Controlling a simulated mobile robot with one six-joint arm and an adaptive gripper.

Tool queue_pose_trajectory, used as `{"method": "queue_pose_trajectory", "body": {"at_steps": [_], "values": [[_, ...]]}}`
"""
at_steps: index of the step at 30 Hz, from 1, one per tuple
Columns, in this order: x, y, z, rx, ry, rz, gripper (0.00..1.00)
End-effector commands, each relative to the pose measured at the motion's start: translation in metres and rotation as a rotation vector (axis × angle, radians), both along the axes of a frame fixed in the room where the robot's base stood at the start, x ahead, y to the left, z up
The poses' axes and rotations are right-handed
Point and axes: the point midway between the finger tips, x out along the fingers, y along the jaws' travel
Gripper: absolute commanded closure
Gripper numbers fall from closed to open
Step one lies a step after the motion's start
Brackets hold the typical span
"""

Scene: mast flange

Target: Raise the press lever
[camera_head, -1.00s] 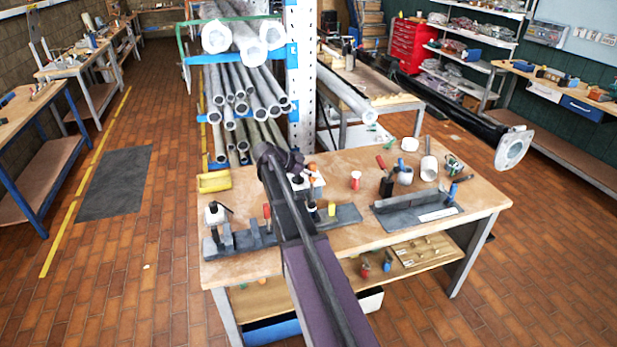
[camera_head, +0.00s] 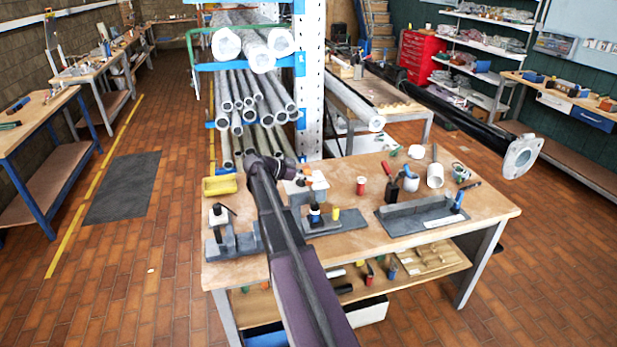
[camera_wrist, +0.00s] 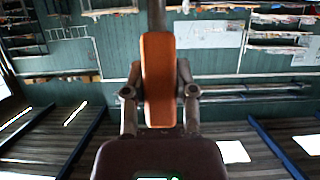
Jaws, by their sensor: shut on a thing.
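In the wrist view my gripper (camera_wrist: 158,85) is shut on an orange handle (camera_wrist: 158,75), with one finger on each side of it. A dark rod (camera_wrist: 157,18) runs on from the handle's far end; I take these as the press lever. In the head view my dark arm reaches over the front workbench and hides part of what is behind it. Small orange parts (camera_head: 307,176) show just right of the arm's far end, by a pale block. The fingers are too small to make out there, and most of the press is hidden.
A pipe rack (camera_head: 255,100) stands behind. A black flanged tube (camera_head: 518,155) juts in at the right. The floor at left is open.

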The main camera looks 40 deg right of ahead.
Motion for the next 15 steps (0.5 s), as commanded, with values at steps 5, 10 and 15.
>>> {"method": "queue_pose_trajectory", "body": {"at_steps": [5,10,15], "values": [[0.0008,-0.0008,-0.0005,0.004,-0.002,0.001,0.55],[-0.0007,-0.0037,-0.0003,0.003,-0.001,-0.002,0.29],[-0.0014,-0.0050,-0.0001,0.002,-0.001,-0.004,0.29]]}}
